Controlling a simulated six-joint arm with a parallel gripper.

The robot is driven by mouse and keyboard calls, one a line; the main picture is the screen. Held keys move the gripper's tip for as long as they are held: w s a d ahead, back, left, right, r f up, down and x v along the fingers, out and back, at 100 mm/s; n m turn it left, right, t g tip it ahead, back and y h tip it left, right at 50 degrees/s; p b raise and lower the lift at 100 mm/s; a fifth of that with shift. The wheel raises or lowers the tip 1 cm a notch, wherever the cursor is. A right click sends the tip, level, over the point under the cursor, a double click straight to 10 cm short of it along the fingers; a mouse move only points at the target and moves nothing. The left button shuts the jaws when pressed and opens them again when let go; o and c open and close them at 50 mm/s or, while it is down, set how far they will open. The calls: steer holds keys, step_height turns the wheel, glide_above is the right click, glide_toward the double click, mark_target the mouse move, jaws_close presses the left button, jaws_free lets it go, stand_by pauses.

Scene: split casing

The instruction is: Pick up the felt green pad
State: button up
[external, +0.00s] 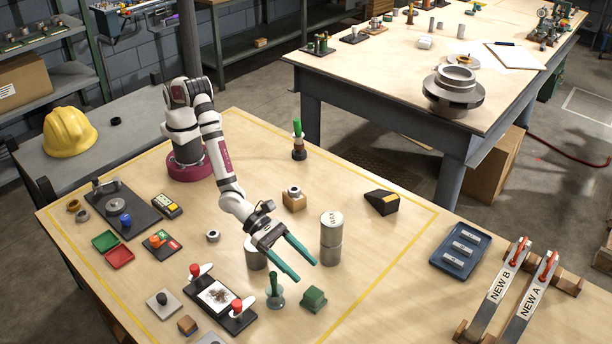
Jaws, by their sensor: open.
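A dark green block-like piece (313,299), which looks like the felt green pad, sits on the wooden table near the front. My gripper (306,273) is open, with two long teal fingers reaching to the right and down. Its fingertips are just behind and above the green piece in the picture. I see nothing between the fingers. I cannot tell the exact height of the fingers above the table.
A green-handled tool (275,290) on a round base stands left of the pad. A tall metal cylinder (331,240) stands behind the fingertips, and a shorter cylinder (254,256) is partly hidden by my gripper. A black fixture (230,315) with red knobs lies front left. Table right of the pad is clear.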

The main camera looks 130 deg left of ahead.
mark_target(315, 294)
step_height(315, 294, down, 6)
steer(key=x, duration=0.3)
steer(key=shift+a+r, duration=0.1)
steer(key=shift+r, duration=0.05)
jaws_close()
